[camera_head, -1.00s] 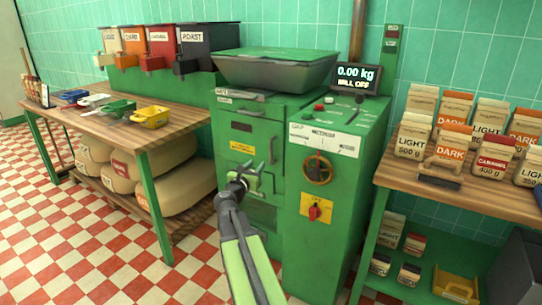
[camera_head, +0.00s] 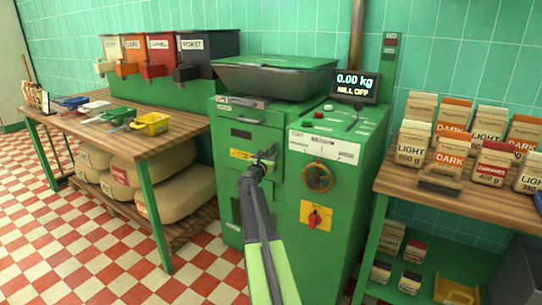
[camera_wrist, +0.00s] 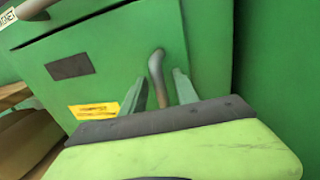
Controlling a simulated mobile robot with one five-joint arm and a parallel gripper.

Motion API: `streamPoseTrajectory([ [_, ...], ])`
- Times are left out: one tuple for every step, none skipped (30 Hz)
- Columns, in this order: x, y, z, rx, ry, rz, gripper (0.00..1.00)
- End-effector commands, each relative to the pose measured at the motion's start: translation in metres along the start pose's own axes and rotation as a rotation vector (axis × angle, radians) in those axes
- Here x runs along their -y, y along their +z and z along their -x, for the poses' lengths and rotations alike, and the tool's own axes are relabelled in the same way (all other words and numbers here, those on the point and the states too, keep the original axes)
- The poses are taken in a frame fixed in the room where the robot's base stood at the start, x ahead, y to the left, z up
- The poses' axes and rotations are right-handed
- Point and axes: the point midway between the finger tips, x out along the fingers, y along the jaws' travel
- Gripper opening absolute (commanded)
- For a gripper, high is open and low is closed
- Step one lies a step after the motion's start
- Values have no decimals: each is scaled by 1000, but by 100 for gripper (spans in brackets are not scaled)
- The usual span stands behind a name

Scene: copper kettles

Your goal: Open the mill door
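The mill (camera_head: 345,215) is a green cabinet with a hopper on top. Its door (camera_head: 243,139) is a green front panel with a dark plate and a yellow label; it looks shut. In the wrist view the door (camera_wrist: 110,45) fills the middle, and a grey upright bar handle (camera_wrist: 156,75) stands on it. My gripper (camera_head: 265,159) is in front of the door. In the wrist view my gripper (camera_wrist: 159,92) is open, one finger on each side of the handle, with gaps showing between.
The mill's right part carries a handwheel (camera_head: 317,177), a red knob on a yellow plate (camera_head: 315,216) and a display (camera_head: 357,86) reading 0.00 kg, MILL OFF. A table with scoops (camera_head: 150,123) stands left, sacks (camera_head: 150,180) below it. A counter with coffee bags (camera_head: 450,150) stands right.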

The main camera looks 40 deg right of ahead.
Motion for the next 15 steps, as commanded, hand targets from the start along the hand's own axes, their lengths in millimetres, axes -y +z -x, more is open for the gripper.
streamPoseTrajectory([
  [0,0,0,0,0,0,36],
  [0,0,0,0,0,0,36],
  [0,0,0,0,0,0,36],
  [0,0,0,0,0,0,36],
  [0,0,0,0,0,0,36],
  [0,0,0,0,0,0,35],
  [0,0,0,0,0,0,31],
  [0,0,0,0,0,0,27],
  [0,0,0,0,0,0,22],
  [0,0,0,0,0,0,18],
  [0,0,0,0,0,0,14],
  [0,0,1,0,0,0,9],
  [0,0,1,0,0,0,5],
  [-1,0,1,0,0,0,1],
  [-1,0,1,0,1,0,0],
])
